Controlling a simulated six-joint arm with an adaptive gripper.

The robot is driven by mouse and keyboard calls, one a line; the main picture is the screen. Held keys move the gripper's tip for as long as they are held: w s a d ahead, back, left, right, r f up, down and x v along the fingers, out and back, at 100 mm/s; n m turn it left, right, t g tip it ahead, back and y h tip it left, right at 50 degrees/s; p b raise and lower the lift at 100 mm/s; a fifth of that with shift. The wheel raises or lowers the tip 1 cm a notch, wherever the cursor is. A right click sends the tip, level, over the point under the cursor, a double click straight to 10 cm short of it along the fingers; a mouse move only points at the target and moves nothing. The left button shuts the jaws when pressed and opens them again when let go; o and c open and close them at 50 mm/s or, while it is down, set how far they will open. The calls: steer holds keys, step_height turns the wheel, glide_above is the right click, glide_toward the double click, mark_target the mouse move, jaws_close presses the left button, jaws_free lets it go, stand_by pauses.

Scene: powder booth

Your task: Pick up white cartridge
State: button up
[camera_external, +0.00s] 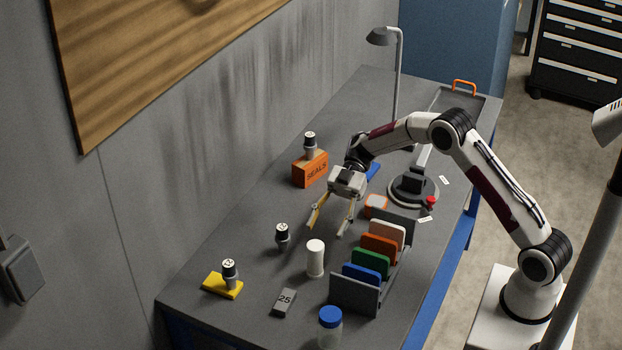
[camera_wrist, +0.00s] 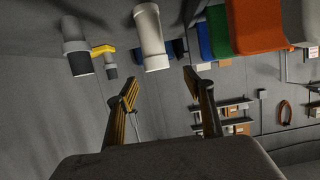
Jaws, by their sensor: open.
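The white cartridge (camera_external: 315,258) is a plain white cylinder standing upright on the grey table, left of the rack of coloured plates. In the wrist view the white cartridge (camera_wrist: 151,36) shows at the top centre, beyond the fingertips. My gripper (camera_external: 328,227) is open and empty, above the table and behind the cartridge, apart from it. In the wrist view my gripper (camera_wrist: 158,82) shows its two yellow-padded fingers spread, with nothing between them.
Another stands on a yellow block (camera_external: 223,286), a third on the orange SEALS box (camera_external: 310,169). The plate rack (camera_external: 354,295), a "25" block (camera_external: 284,302) and a blue-capped jar (camera_external: 330,328) are nearby.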

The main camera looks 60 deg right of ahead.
mark_target(317, 242)
steer(key=shift+x, duration=0.85)
steer(key=shift+w+f+x, duration=0.1)
steer(key=shift+x, duration=1.2)
steer(key=shift+w+f+x, duration=0.1)
steer(key=shift+w+x, duration=0.05)
steer(key=shift+x, duration=1.2)
steer(key=shift+d, duration=0.1)
jaws_close()
